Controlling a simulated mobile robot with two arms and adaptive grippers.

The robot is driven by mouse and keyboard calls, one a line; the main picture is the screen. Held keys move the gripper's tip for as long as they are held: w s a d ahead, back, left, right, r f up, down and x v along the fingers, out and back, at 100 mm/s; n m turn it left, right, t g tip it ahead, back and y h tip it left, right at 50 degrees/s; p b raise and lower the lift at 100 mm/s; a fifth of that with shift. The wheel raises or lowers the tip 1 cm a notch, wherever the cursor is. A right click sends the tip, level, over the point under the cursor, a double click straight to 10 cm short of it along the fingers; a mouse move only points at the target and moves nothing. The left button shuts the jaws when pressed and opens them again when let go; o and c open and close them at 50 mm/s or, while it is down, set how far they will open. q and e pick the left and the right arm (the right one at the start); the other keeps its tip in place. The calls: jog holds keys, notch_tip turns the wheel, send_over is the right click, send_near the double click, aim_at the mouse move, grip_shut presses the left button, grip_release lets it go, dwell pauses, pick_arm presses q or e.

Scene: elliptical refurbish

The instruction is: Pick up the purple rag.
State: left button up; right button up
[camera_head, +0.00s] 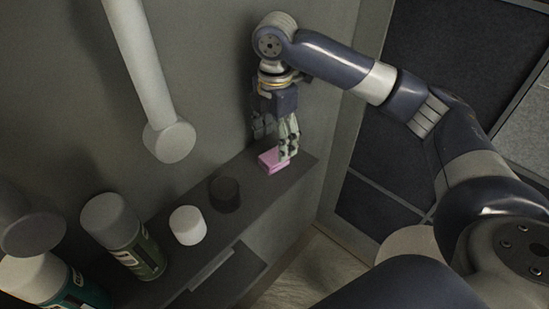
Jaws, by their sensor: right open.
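The purple rag (271,161) shows as a small pinkish-purple folded block on the dark shelf top, near its right end. My right gripper (286,152) points down over it from above, with its fingertips at the rag's right side and back. It is open. I cannot tell whether the fingers touch the rag, and part of the rag is hidden behind them. My left gripper does not show.
On the shelf (262,194), left of the rag, stand a dark round jar (224,193), a white-capped jar (187,225) and a green can with a grey cap (124,236). A teal can (52,281) stands lower left. A pale pole (141,70) hangs nearby; the wall is close behind.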

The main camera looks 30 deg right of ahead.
aim_at(276, 155)
notch_tip(276, 155, down, 4)
jog(key=shift+s+r+p, duration=0.1)
jog(key=shift+s+p, duration=0.05)
jog(key=shift+p, duration=0.6)
jog(key=shift+f, duration=0.5)
jog(key=c, duration=1.1)
